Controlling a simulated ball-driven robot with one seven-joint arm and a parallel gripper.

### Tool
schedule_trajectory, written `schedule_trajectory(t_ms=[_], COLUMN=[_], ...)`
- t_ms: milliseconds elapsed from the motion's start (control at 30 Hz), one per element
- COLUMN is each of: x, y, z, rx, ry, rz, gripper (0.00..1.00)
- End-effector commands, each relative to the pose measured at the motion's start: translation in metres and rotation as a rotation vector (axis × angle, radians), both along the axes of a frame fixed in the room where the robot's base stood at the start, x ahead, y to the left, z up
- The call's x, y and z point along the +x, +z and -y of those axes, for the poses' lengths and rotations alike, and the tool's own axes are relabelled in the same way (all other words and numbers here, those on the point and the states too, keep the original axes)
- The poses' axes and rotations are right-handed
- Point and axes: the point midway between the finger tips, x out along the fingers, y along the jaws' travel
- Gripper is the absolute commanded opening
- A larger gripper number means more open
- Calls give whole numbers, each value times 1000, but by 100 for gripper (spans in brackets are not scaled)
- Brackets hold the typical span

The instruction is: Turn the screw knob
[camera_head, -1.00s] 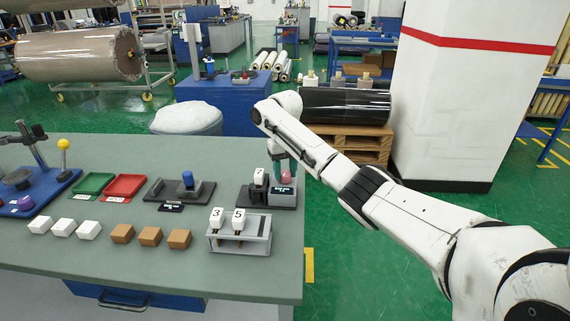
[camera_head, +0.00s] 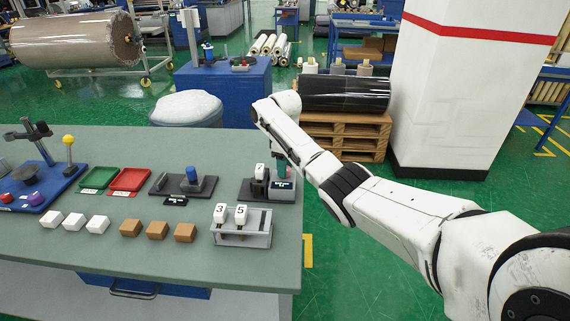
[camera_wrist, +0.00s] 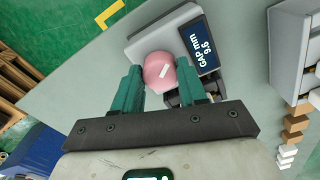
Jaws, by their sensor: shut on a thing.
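The screw knob (camera_wrist: 157,73) is round and pink with a pale mark on top, on a light grey block (camera_wrist: 139,46) with a dark display (camera_wrist: 199,46) reading "GAP mm 9.5". In the wrist view, my gripper (camera_wrist: 159,68) has its green fingers on either side of the knob, shut on it. In the head view, my gripper (camera_head: 279,166) reaches down onto the grey device (camera_head: 283,194) at the table's right edge. There the arm and fingers largely hide the knob.
A grey rack (camera_head: 242,232) holding tags 3 and 5 stands in front of the device. White blocks, brown blocks, green and red trays (camera_head: 130,179) and a black base with a blue cylinder (camera_head: 193,175) stand leftward. Bare tabletop (camera_head: 100,245) lies along the front.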

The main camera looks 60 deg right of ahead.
Motion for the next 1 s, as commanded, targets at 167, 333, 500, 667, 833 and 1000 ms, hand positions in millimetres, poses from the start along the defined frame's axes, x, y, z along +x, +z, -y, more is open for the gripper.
schedule_trajectory(t_ms=[167,333,500,667,833,1000], x=[1,1,2,2,2,1], y=[1,1,1,1,1,1], z=[0,0,0,0,0,0], rx=[-2,-2,-2,-2,-1,-2], ry=[74,110,121,122,121,120], rz=[4,5,5,5,6,4], gripper=[11,11,11,11,44,60])
